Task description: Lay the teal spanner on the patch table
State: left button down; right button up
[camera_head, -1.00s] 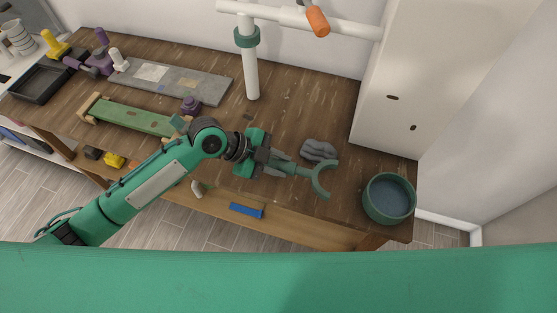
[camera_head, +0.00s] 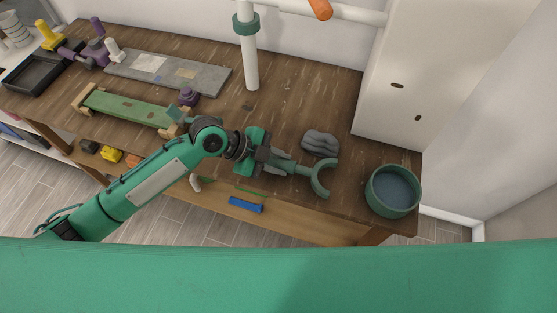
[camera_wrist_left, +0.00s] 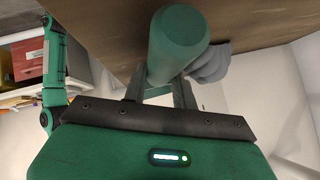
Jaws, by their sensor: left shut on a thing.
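The teal spanner (camera_head: 328,180) has a round handle and an open C-shaped jaw that points right in the head view. My left gripper (camera_head: 285,163) is shut on its handle. In the left wrist view the handle (camera_wrist_left: 178,42) stands out large between the fingers. The spanner shows over the front right part of the brown wooden table (camera_head: 290,100), near its front edge. I cannot tell whether it touches the wood. A grey board with pale patches (camera_head: 200,79) lies at the back left of this table. My right gripper is out of view.
A grey lumpy thing (camera_head: 320,142) lies just behind the spanner. A green bowl (camera_head: 393,191) stands at the right end. A white post (camera_head: 251,65) rises at the back. A green board (camera_head: 125,108) lies left; a blue block (camera_head: 245,205) lies on the lower shelf.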

pick_arm(q)
jog(key=shift+f+b, duration=0.5)
jog(key=shift+f, duration=0.1)
jog(key=c, duration=1)
grip_release()
jog(key=shift+c, duration=0.2)
jog(key=shift+s+f, duration=0.1)
jog(key=shift+f, duration=0.05)
jog(key=shift+s+a+f, duration=0.1)
jog(key=shift+a, duration=0.25)
jog(key=r+b+v, duration=0.1)
jog(key=b+v, duration=0.2)
jog(key=v, duration=1)
jog(key=shift+w+r, duration=0.2)
jog(key=shift+w, duration=0.1)
jog(key=shift+d, duration=0.1)
